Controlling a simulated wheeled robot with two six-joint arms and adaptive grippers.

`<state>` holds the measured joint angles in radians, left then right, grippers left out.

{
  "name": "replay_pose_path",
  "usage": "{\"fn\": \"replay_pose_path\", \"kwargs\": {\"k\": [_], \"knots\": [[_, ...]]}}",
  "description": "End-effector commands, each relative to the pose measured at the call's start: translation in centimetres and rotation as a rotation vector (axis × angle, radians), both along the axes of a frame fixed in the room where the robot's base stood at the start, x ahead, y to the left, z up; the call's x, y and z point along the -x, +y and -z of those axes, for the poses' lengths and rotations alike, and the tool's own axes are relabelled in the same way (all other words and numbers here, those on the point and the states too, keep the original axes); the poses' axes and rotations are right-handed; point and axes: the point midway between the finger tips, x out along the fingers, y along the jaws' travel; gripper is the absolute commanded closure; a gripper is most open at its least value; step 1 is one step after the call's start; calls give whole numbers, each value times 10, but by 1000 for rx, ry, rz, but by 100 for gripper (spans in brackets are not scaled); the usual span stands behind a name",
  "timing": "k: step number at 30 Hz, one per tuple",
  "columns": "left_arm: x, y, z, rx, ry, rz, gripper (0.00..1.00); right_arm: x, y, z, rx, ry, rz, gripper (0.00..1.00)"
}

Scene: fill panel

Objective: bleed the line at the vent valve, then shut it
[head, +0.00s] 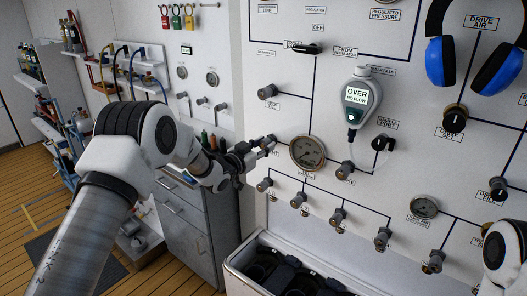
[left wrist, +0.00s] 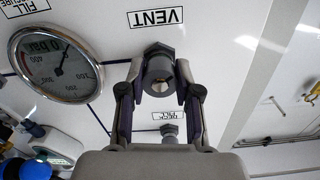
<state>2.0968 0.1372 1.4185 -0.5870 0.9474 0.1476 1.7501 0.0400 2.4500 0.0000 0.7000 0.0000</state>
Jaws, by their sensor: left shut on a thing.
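The vent valve (left wrist: 159,66) is a dark knob below the VENT label (left wrist: 155,17) in the left wrist view. My left gripper (left wrist: 158,84) has a finger on each side of this knob and is shut on it. In the head view my left gripper (head: 266,145) reaches the panel just left of the round pressure gauge (head: 307,153) and hides most of the valve. The gauge also shows in the left wrist view (left wrist: 50,68), with its needle off to one side of the dial. My right gripper is out of view; only a white part of that arm shows at the right edge.
A row of knobs (head: 337,217) runs below the gauge. A handheld display (head: 356,97) reading OVER hangs on the panel (head: 283,88). Blue ear defenders (head: 435,62) hang at upper right. An open bin (head: 238,262) stands below the panel, and a grey cabinet (head: 190,232) to its left.

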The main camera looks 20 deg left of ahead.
Motion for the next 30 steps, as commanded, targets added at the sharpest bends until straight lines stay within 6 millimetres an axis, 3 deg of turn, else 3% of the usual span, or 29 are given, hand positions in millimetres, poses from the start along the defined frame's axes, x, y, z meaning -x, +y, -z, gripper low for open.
{"fn": "replay_pose_path", "kwargs": {"k": [1, 30], "knots": [[-1, 1, 1, -28, -23, -1, 100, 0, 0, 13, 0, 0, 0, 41], [1, -2, 3, -877, -332, -1, 100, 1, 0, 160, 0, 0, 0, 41]]}}
